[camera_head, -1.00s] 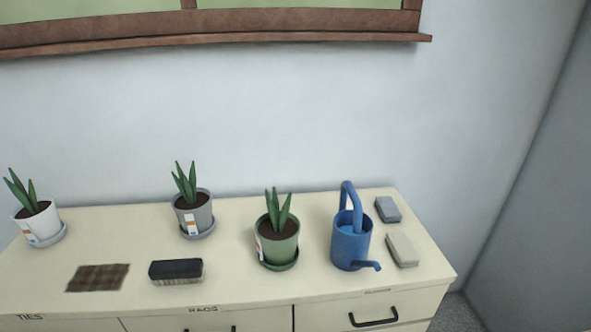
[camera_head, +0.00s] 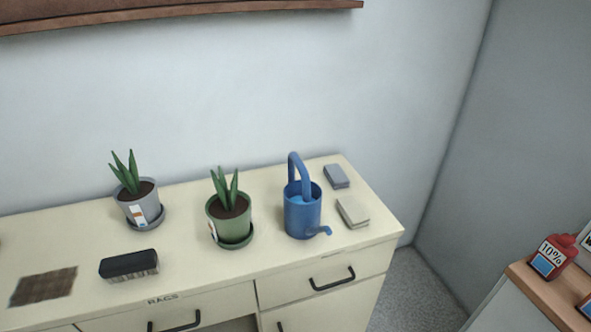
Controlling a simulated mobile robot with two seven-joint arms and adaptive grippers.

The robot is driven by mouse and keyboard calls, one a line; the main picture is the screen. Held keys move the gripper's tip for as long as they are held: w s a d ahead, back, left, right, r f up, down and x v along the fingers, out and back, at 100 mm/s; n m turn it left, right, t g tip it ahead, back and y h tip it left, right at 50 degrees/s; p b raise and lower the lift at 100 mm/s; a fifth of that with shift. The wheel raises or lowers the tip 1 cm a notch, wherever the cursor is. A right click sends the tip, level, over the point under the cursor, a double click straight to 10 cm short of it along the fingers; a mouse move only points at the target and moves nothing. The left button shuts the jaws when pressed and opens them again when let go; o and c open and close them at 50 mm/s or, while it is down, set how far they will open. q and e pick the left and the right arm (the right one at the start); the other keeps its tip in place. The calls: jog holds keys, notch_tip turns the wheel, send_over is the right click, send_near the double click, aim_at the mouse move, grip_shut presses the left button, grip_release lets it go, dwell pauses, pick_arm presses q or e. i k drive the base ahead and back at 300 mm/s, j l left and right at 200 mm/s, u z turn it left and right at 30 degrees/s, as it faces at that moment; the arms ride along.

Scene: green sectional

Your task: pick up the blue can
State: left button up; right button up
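The blue can (camera_head: 302,216) is a blue watering can with a tall looped handle and a short spout at its lower right. It stands upright on the cream cabinet top (camera_head: 185,260), near the right end. Light blue shows inside its open top. Neither of my grippers is in view, and nothing is touching the can except the surface under it.
A green pot with a plant (camera_head: 230,210) stands left of the can, and a grey pot (camera_head: 140,204) farther left. A grey block (camera_head: 336,176) and a beige block (camera_head: 352,211) lie right of it. A black brush (camera_head: 129,265) and brown cloth (camera_head: 44,286) lie at front left. A red bottle (camera_head: 553,257) stands at far right.

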aim_at(302, 198)
jog(key=j+u, duration=0.2)
jog(key=j, duration=0.45)
jog(key=i+j+u, duration=0.15)
jog(key=j, duration=0.5)
jog(key=k+u, duration=0.25)
jog(key=k, duration=0.4)
jog(key=i+j+z, duration=0.2)
jog(key=i, duration=0.4)
jog(key=l, duration=0.1)
